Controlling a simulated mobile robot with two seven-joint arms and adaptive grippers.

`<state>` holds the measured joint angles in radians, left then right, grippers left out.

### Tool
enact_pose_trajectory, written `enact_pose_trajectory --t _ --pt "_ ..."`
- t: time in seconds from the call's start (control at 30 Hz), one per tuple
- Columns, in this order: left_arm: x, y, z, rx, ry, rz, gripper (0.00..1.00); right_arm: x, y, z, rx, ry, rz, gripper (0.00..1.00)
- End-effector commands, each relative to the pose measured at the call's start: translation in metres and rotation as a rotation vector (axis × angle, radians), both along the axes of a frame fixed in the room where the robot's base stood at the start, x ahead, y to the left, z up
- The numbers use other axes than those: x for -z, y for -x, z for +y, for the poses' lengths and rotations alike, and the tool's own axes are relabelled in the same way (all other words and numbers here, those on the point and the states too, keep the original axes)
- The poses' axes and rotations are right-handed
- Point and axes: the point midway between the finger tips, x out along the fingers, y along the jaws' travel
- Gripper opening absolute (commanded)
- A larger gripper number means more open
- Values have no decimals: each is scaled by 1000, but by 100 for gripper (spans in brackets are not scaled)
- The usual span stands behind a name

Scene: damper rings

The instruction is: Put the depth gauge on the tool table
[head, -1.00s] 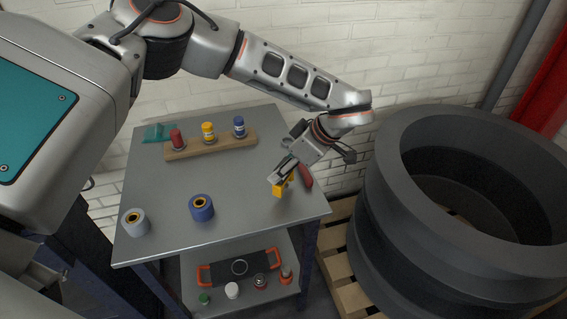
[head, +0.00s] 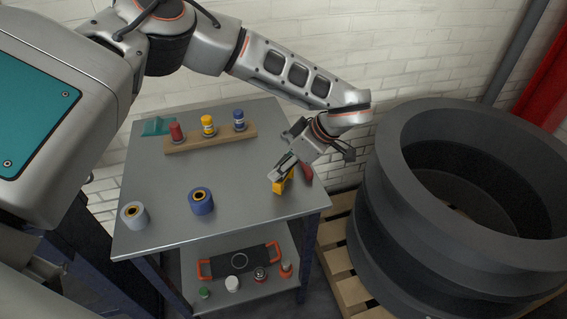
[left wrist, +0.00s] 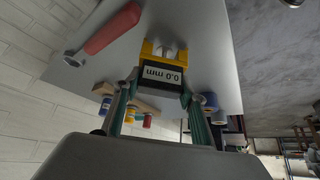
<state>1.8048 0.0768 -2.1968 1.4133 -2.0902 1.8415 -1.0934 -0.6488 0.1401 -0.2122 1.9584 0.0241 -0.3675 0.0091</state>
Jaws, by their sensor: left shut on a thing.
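The depth gauge (head: 284,183) is a yellow block with a dark display, which reads 0.0 mm in the left wrist view (left wrist: 163,68). My left gripper (head: 284,172) is shut on it; its fingers (left wrist: 157,92) grip both sides. The gauge is at the right front part of the grey tool table (head: 245,200), low over or touching the top; I cannot tell which. A red-handled tool (left wrist: 112,28) lies on the table close beside the gauge, partly hidden by my gripper in the head view. My right gripper is not in view.
A wooden rack (head: 190,144) with red, yellow and blue bottles stands at the back, beside a teal object (head: 157,126). A grey roll (head: 134,215) and a blue roll (head: 201,202) stand at the front. Large dark rings (head: 400,220) on a pallet stand right of the table.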

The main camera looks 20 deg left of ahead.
Motion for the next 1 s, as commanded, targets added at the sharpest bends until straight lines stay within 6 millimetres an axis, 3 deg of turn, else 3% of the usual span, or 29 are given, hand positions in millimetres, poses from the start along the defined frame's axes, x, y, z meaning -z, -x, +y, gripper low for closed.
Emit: enact_pose_trajectory --t 0.6,0.63,0.7,1.0 --pt "5 0 0 1 0 -1 7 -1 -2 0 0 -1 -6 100" --pt "5 0 0 1 0 -1 44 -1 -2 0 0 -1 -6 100" --pt "4 0 0 1 0 -1 61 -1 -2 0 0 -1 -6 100" --pt "5 0 0 1 0 1 61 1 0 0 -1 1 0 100"
